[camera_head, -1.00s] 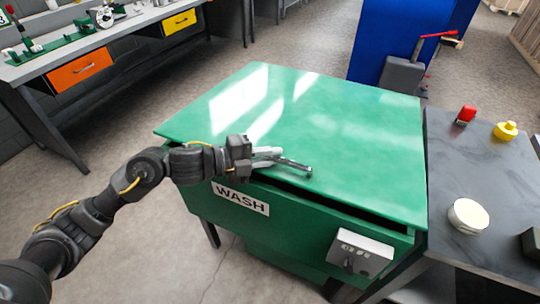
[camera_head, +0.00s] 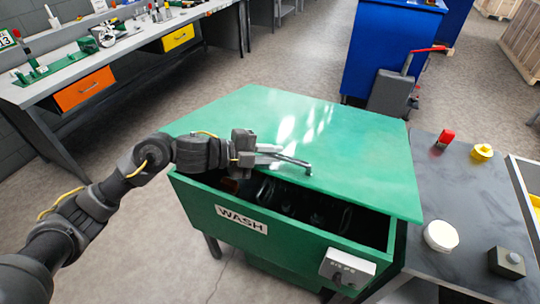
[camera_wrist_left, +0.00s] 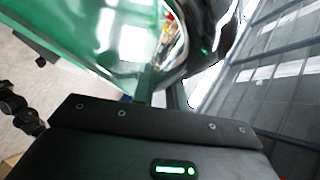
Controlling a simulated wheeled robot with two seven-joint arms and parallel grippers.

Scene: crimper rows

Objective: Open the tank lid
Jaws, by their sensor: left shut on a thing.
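The green tank lid (camera_head: 350,150) is tilted up at its front edge, hinged toward the back, with a dark gap below it. The green tank (camera_head: 290,238) bears a WASH label, and several dark items show inside through the gap. My left gripper (camera_head: 290,159) is shut on the dark lid handle (camera_head: 297,163) at the lid's front edge. In the left wrist view the green lid (camera_wrist_left: 80,35) fills the upper left; the fingertips are hard to make out there. My right gripper is not in view.
A grey side table (camera_head: 455,200) at the right holds a red object (camera_head: 446,137), a yellow object (camera_head: 482,151), a white round container (camera_head: 441,236) and a dark box (camera_head: 507,262). A control box (camera_head: 347,268) sits on the tank's front. A workbench (camera_head: 60,85) stands at the left.

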